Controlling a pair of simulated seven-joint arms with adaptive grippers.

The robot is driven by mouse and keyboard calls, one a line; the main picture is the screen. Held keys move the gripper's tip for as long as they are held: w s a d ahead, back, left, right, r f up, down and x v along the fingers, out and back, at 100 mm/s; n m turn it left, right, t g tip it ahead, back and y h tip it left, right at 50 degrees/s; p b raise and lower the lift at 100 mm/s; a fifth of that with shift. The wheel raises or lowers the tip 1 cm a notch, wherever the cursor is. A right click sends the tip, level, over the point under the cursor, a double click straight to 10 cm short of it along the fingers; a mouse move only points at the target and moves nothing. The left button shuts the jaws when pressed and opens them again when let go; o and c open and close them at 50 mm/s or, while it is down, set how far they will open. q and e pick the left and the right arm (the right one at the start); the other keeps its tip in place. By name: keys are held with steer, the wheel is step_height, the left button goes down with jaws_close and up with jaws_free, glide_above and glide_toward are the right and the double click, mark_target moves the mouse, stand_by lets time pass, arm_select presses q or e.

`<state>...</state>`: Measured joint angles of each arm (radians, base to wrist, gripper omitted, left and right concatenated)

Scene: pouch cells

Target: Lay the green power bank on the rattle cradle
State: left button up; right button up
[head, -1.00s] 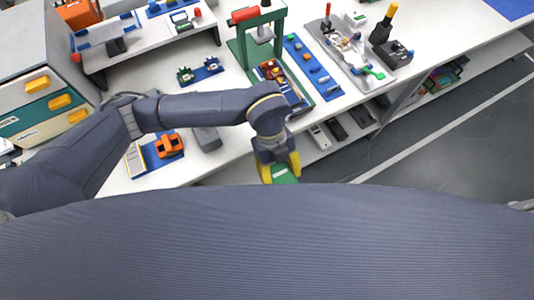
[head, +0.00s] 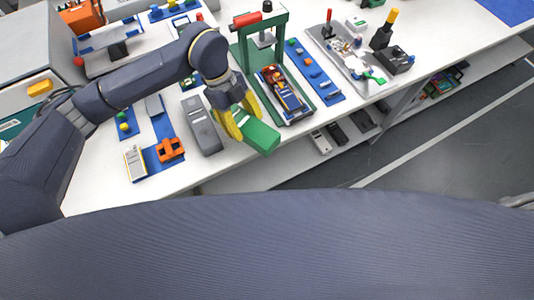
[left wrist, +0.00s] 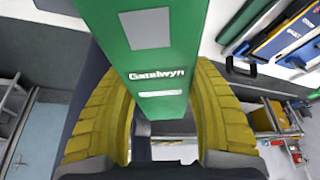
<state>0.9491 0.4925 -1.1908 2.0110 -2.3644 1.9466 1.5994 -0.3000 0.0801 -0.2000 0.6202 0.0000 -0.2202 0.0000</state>
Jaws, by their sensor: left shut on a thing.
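The green power bank (head: 262,139) is in my left gripper (head: 243,117), between its yellow fingers, and sticks out toward the table's front edge. In the left wrist view the power bank (left wrist: 155,75) shows a grey square and white lettering, with a yellow finger on each side of it. It appears to be held above the table. An orange bracket-like piece (head: 171,149) on a blue mat, left of the gripper, may be the rattle cradle, but I cannot tell for certain. My right gripper is not in view.
A long grey block (head: 201,125) stands just left of the gripper. A green press frame (head: 283,45) with a loaded tray (head: 296,112) stands close on the right. The white table's front edge (head: 215,170) is near, with a lower shelf (head: 300,160) beneath.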

arm_select(q)
steer(key=w+a+r+n+t+h, duration=0.1)
steer(key=w+a+r+n, duration=0.4)
steer(key=w+a, duration=0.5)
steer(key=w+a+r+n+t, duration=0.2)
steer(key=w+a+r+n, duration=0.1)
steer(key=w+a+r, duration=0.75)
steer(key=w+a+r+n, duration=0.1)
steer(key=w+a, duration=0.3)
steer(key=a, duration=0.3)
steer(key=w+a+r+n+t, duration=0.1)
steer(key=w+a+n, duration=0.1)
steer(key=w+a, duration=0.2)
steer(key=w+a+r+n, duration=0.1)
steer(key=w+a, duration=0.3)
steer(key=a, duration=0.7)
steer(key=shift+n+t, duration=0.4)
steer(key=shift+n, duration=0.2)
steer(key=shift+r, duration=0.1)
steer(key=shift+s, duration=0.1)
steer(key=shift+f, duration=2.85)
steer(key=shift+f, duration=1.3)
steer(key=o, duration=1.5)
